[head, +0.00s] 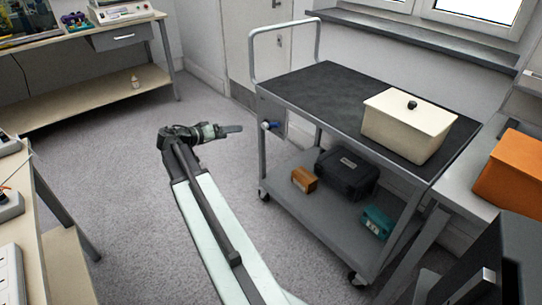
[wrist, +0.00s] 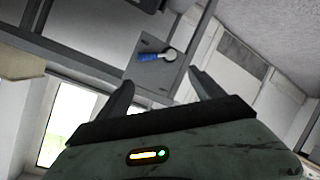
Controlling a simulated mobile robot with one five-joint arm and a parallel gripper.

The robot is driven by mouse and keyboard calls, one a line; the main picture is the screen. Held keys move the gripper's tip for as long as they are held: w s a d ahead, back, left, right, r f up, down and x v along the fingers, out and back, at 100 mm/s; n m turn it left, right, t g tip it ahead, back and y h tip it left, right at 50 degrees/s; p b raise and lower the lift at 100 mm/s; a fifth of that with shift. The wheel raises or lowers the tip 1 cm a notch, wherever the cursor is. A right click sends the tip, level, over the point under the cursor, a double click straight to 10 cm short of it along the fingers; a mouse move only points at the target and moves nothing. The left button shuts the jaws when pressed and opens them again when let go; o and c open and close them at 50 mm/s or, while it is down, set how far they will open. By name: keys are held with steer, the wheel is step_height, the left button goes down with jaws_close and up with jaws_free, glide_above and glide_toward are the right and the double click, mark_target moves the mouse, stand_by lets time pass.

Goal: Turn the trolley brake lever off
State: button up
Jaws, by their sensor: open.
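The grey trolley (head: 330,200) stands right of centre in the head view, with a dark top and a lower shelf. Its brake lever (head: 270,125) has a blue handle and sits near the top of the near-left leg. In the wrist view the brake lever (wrist: 160,56) shows a blue grip to the left of a pale round hub, on a grey plate. My gripper (head: 238,129) is left of the lever and apart from it. In the wrist view my gripper (wrist: 162,78) is open and empty, with the lever showing between and beyond its fingers.
A cream lidded box (head: 408,128) stands on the trolley top. A black case (head: 346,174), a brown box (head: 304,179) and a teal box (head: 377,221) are on its lower shelf. Benches stand at left, and an orange box (head: 512,172) is at right. The floor left of the trolley is clear.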

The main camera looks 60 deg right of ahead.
mark_target(273, 126)
steer(key=s+d+f+m+h+b, duration=0.1)
steer(key=s+d+f+b, duration=0.1)
steer(key=d, duration=0.4)
steer(key=s+d+f+m+g+h+b, duration=0.1)
steer(key=s+d+b, duration=0.1)
steer(key=d+b, duration=0.2)
steer(key=s+d+f+g+h+b, duration=0.1)
steer(key=s+d+f+b, duration=0.1)
steer(key=d, duration=0.6)
steer(key=shift+s+d+f+m+h+b, duration=0.25)
steer(key=shift+s+f+m+h+b, duration=0.15)
steer(key=shift+b, duration=0.65)
steer(key=shift+s, duration=0.1)
jaws_close()
